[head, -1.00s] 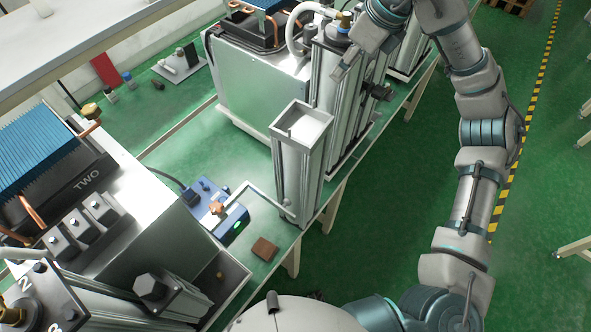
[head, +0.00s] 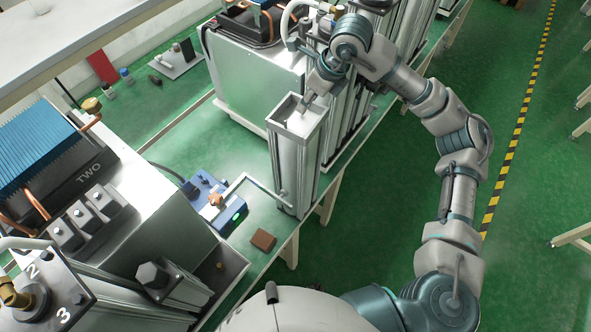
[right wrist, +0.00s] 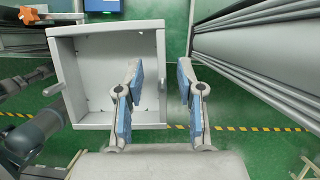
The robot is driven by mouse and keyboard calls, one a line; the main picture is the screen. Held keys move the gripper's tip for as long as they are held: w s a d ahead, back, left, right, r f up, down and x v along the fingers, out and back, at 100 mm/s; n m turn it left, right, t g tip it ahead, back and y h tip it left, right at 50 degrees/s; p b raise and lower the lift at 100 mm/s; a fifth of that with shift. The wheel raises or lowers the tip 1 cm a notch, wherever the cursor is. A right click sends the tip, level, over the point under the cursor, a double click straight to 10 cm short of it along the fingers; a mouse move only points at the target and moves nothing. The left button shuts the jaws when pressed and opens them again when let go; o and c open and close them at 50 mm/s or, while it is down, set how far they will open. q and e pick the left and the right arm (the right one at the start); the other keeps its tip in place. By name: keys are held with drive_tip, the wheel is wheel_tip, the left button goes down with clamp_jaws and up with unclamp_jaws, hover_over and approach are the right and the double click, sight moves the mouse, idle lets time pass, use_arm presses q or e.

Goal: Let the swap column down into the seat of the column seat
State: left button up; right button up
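A tall, light grey, square column (head: 291,165) with an open top stands upright at the table edge in the head view. I take it to be the swap column. Its open top (right wrist: 107,28) fills the left of the right wrist view and looks empty. My right gripper (head: 309,101) is at its far right rim. In the right wrist view the right gripper (right wrist: 159,92) is open, with one blue-padded finger over the opening and the other outside the right wall. Gaps show on both sides of that wall. The seat around the column's foot cannot be made out. My left gripper is not in view.
A blue device (head: 212,205) with a bent metal rod reaching to the column stands left of its foot. A small brown block (head: 263,240) lies on the table. Metal columns (head: 350,110) and a large metal cabinet (head: 258,85) stand behind. Open green floor lies right.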

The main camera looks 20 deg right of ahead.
drive_tip(key=shift+d+f, duration=0.1)
drive_tip(key=shift+d, duration=0.4)
clamp_jaws()
drive_tip(key=shift+a, duration=0.3)
